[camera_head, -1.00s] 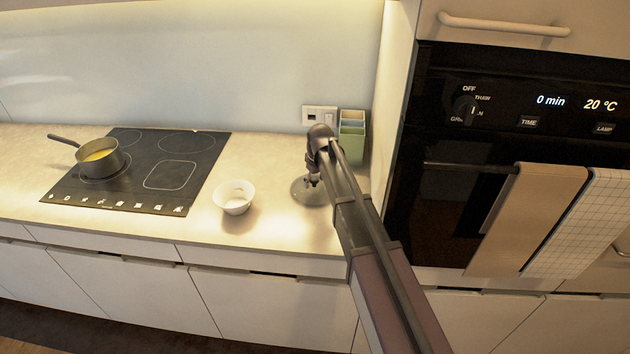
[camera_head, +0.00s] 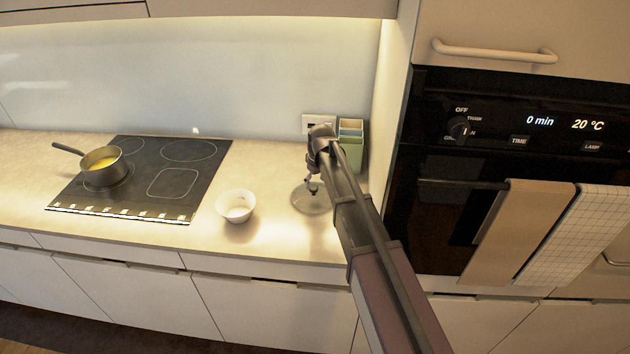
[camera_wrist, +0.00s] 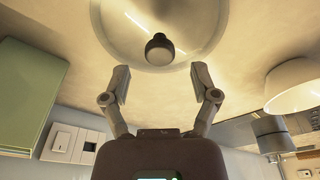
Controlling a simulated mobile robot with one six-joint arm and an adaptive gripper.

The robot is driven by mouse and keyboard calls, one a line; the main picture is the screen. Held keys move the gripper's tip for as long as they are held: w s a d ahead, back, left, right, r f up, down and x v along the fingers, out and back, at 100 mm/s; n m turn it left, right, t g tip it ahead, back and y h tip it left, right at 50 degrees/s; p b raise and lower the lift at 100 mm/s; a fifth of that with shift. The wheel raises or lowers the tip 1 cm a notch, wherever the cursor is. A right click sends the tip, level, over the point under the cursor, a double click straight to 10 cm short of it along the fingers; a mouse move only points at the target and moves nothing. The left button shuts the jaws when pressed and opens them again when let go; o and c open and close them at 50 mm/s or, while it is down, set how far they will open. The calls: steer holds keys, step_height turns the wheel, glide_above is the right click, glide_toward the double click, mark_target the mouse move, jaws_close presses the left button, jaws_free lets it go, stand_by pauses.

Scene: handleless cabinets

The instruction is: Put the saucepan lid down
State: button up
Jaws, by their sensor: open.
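The saucepan lid (camera_head: 312,201) is a clear glass disc with a dark knob, lying on the counter to the right of the white bowl. In the wrist view the lid (camera_wrist: 118,36) is at the top, with its knob (camera_wrist: 160,49) beyond my fingertips. My gripper (camera_wrist: 160,82) is open, its two fingers apart with nothing between them. In the head view my gripper (camera_head: 312,186) is just above the lid, partly hidden by my arm. The saucepan (camera_head: 103,166) stands on the hob at the left with yellow contents.
A white bowl (camera_head: 236,206) stands left of the lid. The black hob (camera_head: 200,180) is further left. A green container (camera_head: 351,140) and a wall socket (camera_head: 318,123) are behind my arm. The oven cabinet (camera_head: 440,215) with hanging towels bounds the right. Counter front of the lid is clear.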

mark_target(317, 198)
step_height(317, 198, up, 8)
steer(key=p, duration=0.7)
steer(key=shift+s+d, duration=0.45)
steer(key=shift+s+f, duration=0.1)
